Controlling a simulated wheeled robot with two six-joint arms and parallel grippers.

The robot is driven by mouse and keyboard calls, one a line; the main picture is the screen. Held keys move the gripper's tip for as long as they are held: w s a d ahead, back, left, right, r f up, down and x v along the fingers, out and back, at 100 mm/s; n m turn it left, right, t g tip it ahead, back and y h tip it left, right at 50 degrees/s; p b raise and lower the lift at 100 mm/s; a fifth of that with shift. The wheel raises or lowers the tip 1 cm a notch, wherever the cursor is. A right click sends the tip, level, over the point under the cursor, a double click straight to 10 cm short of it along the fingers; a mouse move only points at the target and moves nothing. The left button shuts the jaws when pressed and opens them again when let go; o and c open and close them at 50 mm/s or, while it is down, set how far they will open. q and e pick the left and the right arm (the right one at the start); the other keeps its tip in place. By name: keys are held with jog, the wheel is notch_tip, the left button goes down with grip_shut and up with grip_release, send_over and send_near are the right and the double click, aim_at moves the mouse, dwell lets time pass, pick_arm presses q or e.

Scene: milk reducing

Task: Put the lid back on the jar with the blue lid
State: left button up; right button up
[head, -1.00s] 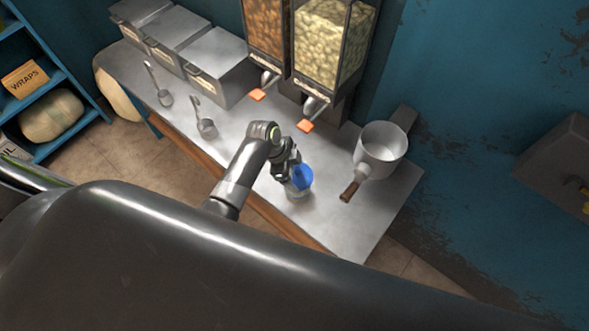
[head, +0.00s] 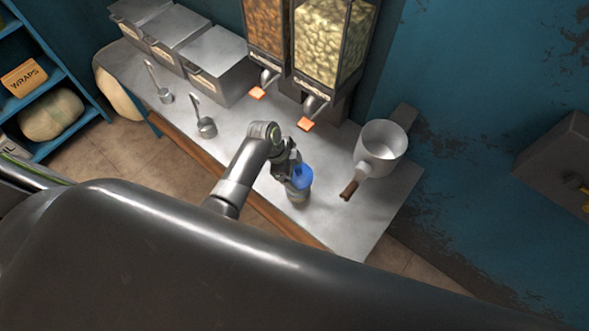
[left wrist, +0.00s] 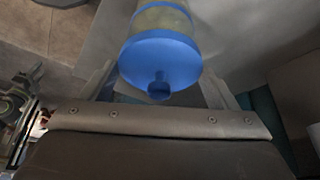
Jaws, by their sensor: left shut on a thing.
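The jar (head: 298,195) stands on the metal counter near its front edge. In the left wrist view the pale jar (left wrist: 163,19) shows beyond the lid, with a blue band farther up. The round blue lid (head: 302,175) is at the jar's mouth. The left wrist view shows its broad face and knob (left wrist: 158,55), lined up with the jar. I cannot tell whether it is fully seated. My left gripper (head: 294,168) is shut on the lid, its fingers at either side of it in the wrist view. My right gripper is not in view.
A white pot (head: 382,147) with a brown handle stands right of the jar. Dispensers (head: 331,45) with orange tabs stand behind. Scoops (head: 205,126) and metal bins (head: 213,62) are to the left. The counter (head: 345,225) right of the jar is clear.

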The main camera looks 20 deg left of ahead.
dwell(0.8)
pick_arm(q)
jog(key=shift+f+p, duration=0.15)
jog(key=shift+p, duration=0.15)
dwell(0.6)
dwell(0.5)
dwell(0.4)
jog(key=o, duration=0.9)
